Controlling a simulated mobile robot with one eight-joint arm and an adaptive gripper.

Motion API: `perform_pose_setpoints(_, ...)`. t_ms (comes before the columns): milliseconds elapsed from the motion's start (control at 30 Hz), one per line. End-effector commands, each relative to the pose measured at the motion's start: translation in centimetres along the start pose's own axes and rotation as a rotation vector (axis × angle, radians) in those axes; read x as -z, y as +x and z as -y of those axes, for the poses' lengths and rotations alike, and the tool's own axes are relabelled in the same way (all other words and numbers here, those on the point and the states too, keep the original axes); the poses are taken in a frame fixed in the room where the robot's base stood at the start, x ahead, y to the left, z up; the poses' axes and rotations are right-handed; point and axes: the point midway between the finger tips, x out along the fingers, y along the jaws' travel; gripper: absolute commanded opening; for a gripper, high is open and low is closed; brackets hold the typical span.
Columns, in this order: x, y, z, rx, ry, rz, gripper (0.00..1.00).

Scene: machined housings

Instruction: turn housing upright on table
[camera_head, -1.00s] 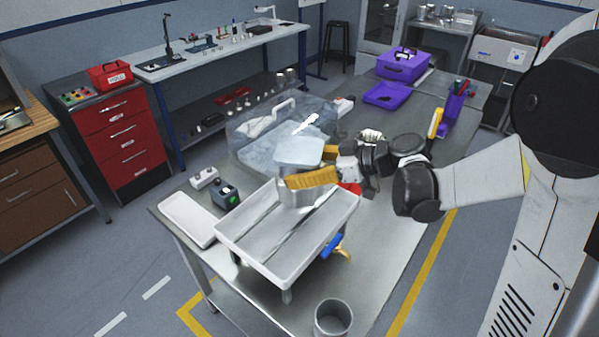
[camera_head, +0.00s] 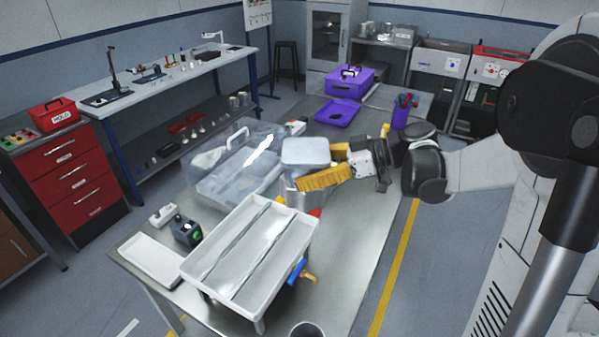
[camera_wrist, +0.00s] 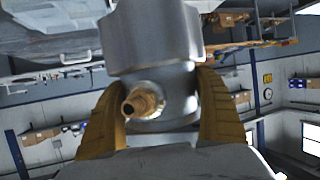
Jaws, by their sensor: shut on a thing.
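The grey metal housing (camera_head: 306,153) is held by my gripper (camera_head: 318,168) above the table, near the far right corner of the white tray. A flat, rounded-square face is on top, with a narrower body below it. The yellow fingers are shut around its body. In the wrist view the housing (camera_wrist: 150,42) fills the upper middle between the two fingers (camera_wrist: 160,110), and a brass fitting (camera_wrist: 145,100) sticks out toward the camera. The fingers hide part of its sides. The steel table (camera_head: 352,232) is below; I cannot tell the gap under the housing.
The white two-channel tray (camera_head: 225,290) stands in front, with a blue-handled valve (camera_head: 297,270) beside it. A clear bin (camera_head: 225,165) is left of the housing. A purple case (camera_head: 348,80) and pen cup (camera_head: 401,115) stand farther back.

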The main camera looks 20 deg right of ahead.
Motion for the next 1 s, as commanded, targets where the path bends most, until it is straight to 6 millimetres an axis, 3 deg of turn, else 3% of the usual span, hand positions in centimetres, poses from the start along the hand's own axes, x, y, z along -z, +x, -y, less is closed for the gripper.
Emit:
perform_pose_setpoints(567,4.4,-1.8,0.0,0.000,0.000,-0.002,0.38)
perform_pose_setpoints(1000,5.0,-1.9,0.1,-0.010,0.005,0.000,0.38)
